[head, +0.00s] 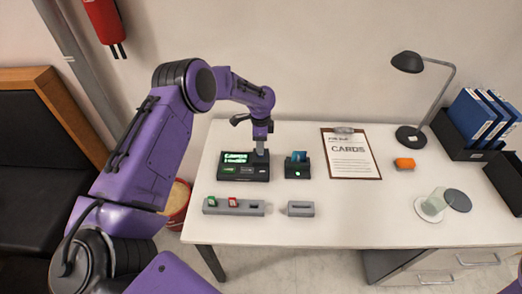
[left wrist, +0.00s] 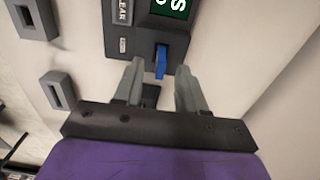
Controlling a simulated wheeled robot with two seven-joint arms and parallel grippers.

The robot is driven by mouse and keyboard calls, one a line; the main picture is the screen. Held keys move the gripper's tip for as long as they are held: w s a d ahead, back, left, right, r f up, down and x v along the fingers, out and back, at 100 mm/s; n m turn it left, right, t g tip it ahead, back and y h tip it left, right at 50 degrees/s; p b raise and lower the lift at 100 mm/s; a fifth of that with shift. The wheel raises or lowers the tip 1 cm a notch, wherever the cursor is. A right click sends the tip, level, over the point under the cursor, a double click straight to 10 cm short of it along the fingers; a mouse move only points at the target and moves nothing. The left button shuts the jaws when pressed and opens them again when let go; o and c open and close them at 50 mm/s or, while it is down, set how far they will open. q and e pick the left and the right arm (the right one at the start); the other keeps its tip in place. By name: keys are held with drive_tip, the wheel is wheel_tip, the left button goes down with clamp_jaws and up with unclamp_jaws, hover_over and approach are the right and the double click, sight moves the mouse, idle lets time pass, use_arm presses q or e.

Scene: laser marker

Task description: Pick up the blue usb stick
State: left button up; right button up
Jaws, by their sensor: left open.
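The blue usb stick (left wrist: 160,62) stands out from the edge of a dark device with a green screen (left wrist: 172,8) in the left wrist view. In the head view that device (head: 231,171) is on the table, and I cannot make out the stick there, around my gripper. My left gripper (head: 261,152) points down at the device's right side. In the left wrist view its two fingers (left wrist: 160,68) are open, one on each side of the stick, with gaps visible. My right gripper is not in view.
A grey holder (head: 225,207) with a green and a red stick lies in front, beside a smaller grey block (head: 300,209). A black box with blue cards (head: 297,170) stands right of the device. A clipboard (head: 350,158) and lamp (head: 407,62) are farther right.

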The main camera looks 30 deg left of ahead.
use_arm(q)
wheel_tip(320, 180, down, 2)
drive_tip(key=shift+f+p, duration=0.15)
drive_tip(key=shift+p, duration=0.15)
drive_tip(key=shift+w+f, duration=0.15)
drive_tip(key=shift+f, duration=0.15)
clamp_jaws()
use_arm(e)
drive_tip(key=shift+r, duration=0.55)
use_arm(q)
drive_tip(key=shift+r, duration=0.55)
drive_tip(key=s+d+r+b, duration=0.4)
drive_tip(key=s+d+r, duration=0.4)
drive_tip(key=s+r, duration=0.3)
drive_tip(key=shift+s+d+r, duration=0.2)
drive_tip(key=shift+d+r, duration=0.05)
drive_tip(key=shift+r, duration=0.25)
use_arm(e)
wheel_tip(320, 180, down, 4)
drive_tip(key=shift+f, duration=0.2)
